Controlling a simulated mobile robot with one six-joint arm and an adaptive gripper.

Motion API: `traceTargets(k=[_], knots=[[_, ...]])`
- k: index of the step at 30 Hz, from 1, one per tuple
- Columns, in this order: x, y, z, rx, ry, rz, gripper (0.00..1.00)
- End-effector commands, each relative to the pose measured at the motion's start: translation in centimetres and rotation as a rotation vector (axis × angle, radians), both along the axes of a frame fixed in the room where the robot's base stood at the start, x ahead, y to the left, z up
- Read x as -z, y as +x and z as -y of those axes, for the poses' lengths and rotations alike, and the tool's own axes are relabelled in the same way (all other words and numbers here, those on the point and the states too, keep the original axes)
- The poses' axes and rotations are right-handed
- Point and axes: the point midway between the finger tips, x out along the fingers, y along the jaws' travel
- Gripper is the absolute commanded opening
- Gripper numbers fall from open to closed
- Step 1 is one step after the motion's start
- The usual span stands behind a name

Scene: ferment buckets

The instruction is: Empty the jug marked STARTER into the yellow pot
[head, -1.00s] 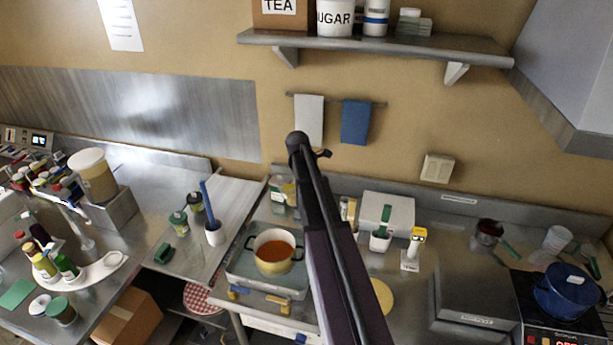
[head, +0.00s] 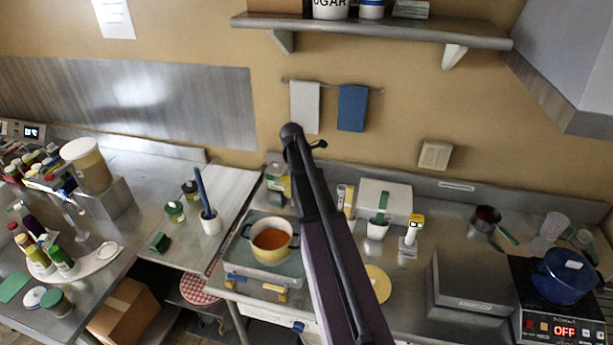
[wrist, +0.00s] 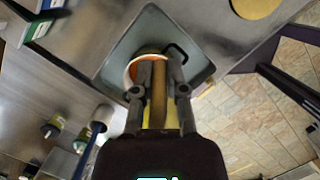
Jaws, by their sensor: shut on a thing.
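The yellow pot (head: 271,245) stands upright on a grey-green tray (head: 236,262) left of my arm in the head view, with orange-red contents. My gripper is hidden behind my arm there. In the wrist view my gripper (wrist: 158,88) is shut on a tan-yellow upright part (wrist: 158,96), seemingly a jug's handle. No STARTER label is readable. A white-rimmed round edge with orange inside (wrist: 133,72) shows beside the fingers; I cannot tell whether it is the jug's mouth or the pot. The tray (wrist: 115,72) lies beyond, with a black loop handle (wrist: 178,49) over it.
A white tool cup (head: 211,224) and green-lidded jars (head: 175,212) stand left of the tray. A scanner-like yellow-white device (head: 411,235) and a white box (head: 386,200) stand to the right. A blue pot (head: 565,278) sits on a hob reading OFF at far right.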

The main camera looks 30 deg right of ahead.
Motion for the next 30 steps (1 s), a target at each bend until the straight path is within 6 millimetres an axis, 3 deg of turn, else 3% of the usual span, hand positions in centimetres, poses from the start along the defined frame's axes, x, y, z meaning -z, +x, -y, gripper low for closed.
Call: traceTargets(k=[30], knots=[[6.9, 0.0, 0.0, -0.001, -0.106, -0.02, 0.0]])
